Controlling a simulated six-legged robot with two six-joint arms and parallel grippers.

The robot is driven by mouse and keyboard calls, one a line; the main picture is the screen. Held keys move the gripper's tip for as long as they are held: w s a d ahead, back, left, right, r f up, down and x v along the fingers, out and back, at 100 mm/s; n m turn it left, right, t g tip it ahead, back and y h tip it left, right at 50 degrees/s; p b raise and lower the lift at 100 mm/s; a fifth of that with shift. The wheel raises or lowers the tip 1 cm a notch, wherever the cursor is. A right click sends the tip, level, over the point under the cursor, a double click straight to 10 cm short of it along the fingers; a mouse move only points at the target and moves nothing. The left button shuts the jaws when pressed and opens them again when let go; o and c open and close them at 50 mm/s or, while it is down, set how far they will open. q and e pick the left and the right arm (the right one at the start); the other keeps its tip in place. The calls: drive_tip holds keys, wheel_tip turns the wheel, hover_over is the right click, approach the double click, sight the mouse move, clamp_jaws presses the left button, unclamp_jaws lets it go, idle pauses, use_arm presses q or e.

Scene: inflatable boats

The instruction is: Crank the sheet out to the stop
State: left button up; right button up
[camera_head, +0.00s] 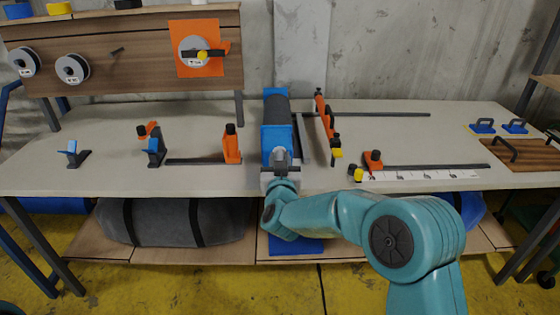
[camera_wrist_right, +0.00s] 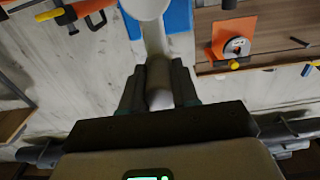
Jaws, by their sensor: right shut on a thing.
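A dark roll of sheet (camera_head: 277,106) lies in a blue stand (camera_head: 275,139) at the middle of the bench. A grey crank (camera_head: 281,157) is at the stand's front end. My right gripper (camera_head: 281,174) reaches it from the front. In the right wrist view the fingers (camera_wrist_right: 159,92) are shut around the pale grey crank handle (camera_wrist_right: 160,98), with the crank arm (camera_wrist_right: 154,40) beyond. An orange block with a black knob (camera_head: 373,161) sits at the left end of a white ruler (camera_head: 425,175). I cannot see a flat length of sheet on the bench. My left gripper is not in view.
An orange clamp (camera_head: 232,146) and blue-orange fittings (camera_head: 154,148) are to the left. A wooden board (camera_head: 520,155) lies far right. The bench (camera_head: 440,140) has free room right of the bar.

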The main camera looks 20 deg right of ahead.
drive_tip(key=shift+s+d+f+b, duration=0.1)
drive_tip(key=shift+d+f+b, duration=0.05)
drive_tip(key=shift+d+b, duration=0.2)
drive_tip(key=s+d+f+b, duration=0.1)
drive_tip(key=d+f+b, duration=0.5)
drive_tip(key=f+b, duration=0.5)
drive_tip(key=shift+s+f+b, duration=0.3)
drive_tip(key=shift+s+b, duration=0.1)
drive_tip(key=shift+b, duration=0.4)
idle(0.3)
